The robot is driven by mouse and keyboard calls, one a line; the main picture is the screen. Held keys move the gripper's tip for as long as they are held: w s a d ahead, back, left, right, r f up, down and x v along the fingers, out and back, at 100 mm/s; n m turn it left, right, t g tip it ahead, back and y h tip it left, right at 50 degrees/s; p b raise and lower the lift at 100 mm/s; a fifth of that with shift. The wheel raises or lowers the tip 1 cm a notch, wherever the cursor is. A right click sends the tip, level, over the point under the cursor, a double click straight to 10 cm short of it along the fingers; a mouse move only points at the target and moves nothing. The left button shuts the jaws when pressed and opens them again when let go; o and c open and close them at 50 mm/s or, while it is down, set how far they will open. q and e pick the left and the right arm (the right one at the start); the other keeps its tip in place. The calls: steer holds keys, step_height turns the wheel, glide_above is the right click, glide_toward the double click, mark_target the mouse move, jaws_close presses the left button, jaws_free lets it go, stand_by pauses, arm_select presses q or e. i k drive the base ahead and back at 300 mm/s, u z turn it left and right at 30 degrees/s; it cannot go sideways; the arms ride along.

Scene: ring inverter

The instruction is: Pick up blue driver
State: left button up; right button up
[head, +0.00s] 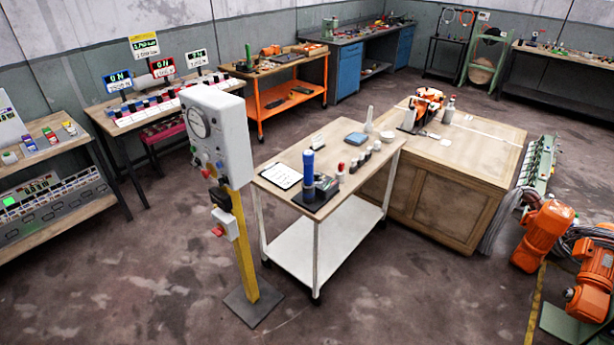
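A tall blue cylindrical object (308,176) stands upright on a black base (317,198) on the wooden-topped cart (272,168). It looks like the blue driver, but it is small in the head view and I cannot make out its details. A small dark device sits beside it on the base. Neither of my grippers is in view.
A white paper (281,176) and several small bottles (366,155) share the cart top. A control box (217,133) on a yellow post (243,240) stands left of the cart. A wooden crate (440,200) is behind right; orange motors (543,235) stand right.

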mark_target(308, 155)
steer(key=z, duration=0.1)
steer(key=i, duration=0.55)
steer(key=u, duration=0.5)
steer(key=i, duration=0.75)
steer(key=u, duration=0.55)
